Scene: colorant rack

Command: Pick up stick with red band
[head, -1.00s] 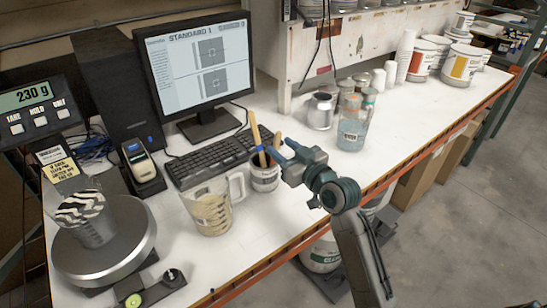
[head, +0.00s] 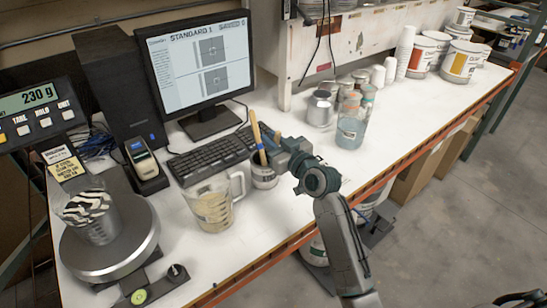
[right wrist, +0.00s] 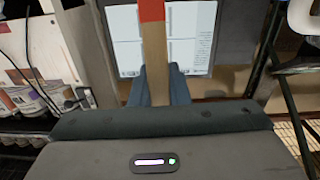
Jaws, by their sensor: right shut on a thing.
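The stick with red band (right wrist: 155,55) is a flat wooden stick, and its red band shows at the top edge of the right wrist view. My right gripper (right wrist: 158,85) is shut on it, one finger on each side. In the head view my right gripper (head: 273,148) is at the dark-and-white cup (head: 264,180), just above its rim. A wooden stick (head: 256,132) with a blue lower part stands tilted in the cup beside the gripper. The red band cannot be made out in the head view. My left gripper is out of view.
A clear pitcher (head: 213,208) with beige contents stands left of the cup, close to it. A keyboard (head: 212,156) lies behind. Jars (head: 351,130) and cans stand to the right. A scale (head: 108,248) is at the left. Bare table lies right of the cup.

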